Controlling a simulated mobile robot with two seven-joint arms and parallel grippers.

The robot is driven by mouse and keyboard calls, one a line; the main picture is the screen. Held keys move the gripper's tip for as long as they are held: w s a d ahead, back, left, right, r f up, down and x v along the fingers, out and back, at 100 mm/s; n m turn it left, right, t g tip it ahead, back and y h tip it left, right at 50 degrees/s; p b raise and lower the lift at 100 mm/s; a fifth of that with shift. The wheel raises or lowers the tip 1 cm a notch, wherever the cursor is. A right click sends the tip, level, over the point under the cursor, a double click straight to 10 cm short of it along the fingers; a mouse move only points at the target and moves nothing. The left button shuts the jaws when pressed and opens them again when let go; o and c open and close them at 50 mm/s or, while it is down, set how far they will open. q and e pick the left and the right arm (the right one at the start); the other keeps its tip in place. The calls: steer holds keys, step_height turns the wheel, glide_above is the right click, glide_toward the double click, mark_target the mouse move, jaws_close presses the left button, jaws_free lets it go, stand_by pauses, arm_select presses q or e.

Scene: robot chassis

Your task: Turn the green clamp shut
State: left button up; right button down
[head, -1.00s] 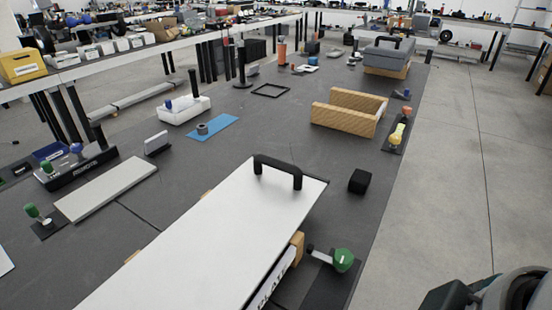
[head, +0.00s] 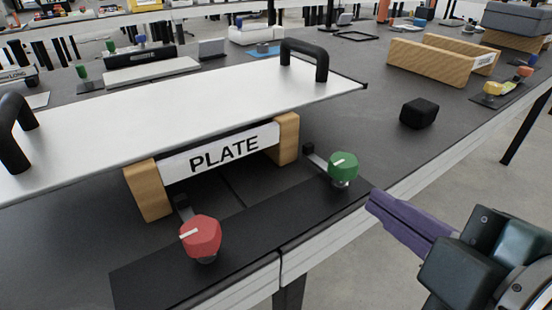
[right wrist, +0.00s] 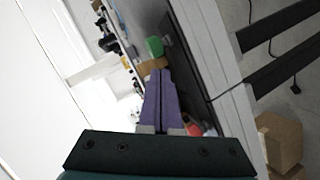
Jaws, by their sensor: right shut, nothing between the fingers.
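The green clamp (head: 343,168) is a faceted green knob with a white mark on top. It sits on a dark strip (head: 240,236) along the table's front edge, in front of the right wooden block. My right gripper (head: 374,200) has purple fingers, shut and empty, just right of the green clamp and apart from it. In the right wrist view the fingers (right wrist: 160,80) point toward the green knob (right wrist: 154,47). A red clamp (head: 201,237) stands on the same strip to the left. My left gripper is not in view.
A white plate (head: 180,110) with black handles rests on wooden blocks (head: 149,191) behind the clamps, with a PLATE label (head: 222,152). A black cube (head: 419,113) and an open wooden box (head: 430,62) stand to the right. Floor lies beyond the table edge.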

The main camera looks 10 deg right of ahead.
mark_target(316, 188)
steer(key=a+f+n+t+y+b, duration=0.2)
steer(key=a+f+n+t+b, duration=0.1)
steer(key=f+n+b, duration=0.3)
steer(key=shift+n+t+y, duration=0.4)
steer(key=shift+t, duration=0.1)
steer(key=w+a+b, duration=0.1)
steer(key=w, duration=0.2)
steer(key=w+b, duration=0.1)
steer(key=w, duration=0.3)
steer(key=w+a+b, duration=0.1)
steer(key=w, duration=0.2)
steer(key=shift+w+a+r+b, duration=0.15)
steer(key=shift+w+a+b, duration=0.1)
steer(key=shift+a+b, duration=0.1)
steer(key=shift+w+d, duration=0.2)
steer(key=shift+d, duration=0.4)
steer(key=shift+w+d, duration=0.2)
steer(key=shift+d, duration=0.4)
steer(key=shift+w+d, duration=0.2)
steer(key=shift+d, duration=0.4)
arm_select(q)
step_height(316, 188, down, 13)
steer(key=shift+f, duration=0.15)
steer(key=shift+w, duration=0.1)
